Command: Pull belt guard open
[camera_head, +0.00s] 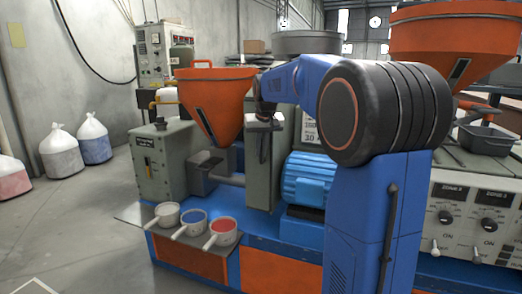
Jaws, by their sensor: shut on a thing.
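My gripper (264,152) hangs at the end of my blue arm, in the middle of the view. Its dark fingers point down at the grey-green upright cover, which looks like the belt guard (262,188). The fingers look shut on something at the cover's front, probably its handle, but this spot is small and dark. The cover stands between the orange hopper (217,100) and the blue ribbed motor (308,180). My arm hides part of what lies behind and to the right of it.
Three pans, one of them with red contents (223,226), stand on a low shelf at the front. A control panel (476,215) with dials is at the right. White sacks (94,137) stand on the left floor. The floor at the front left is clear.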

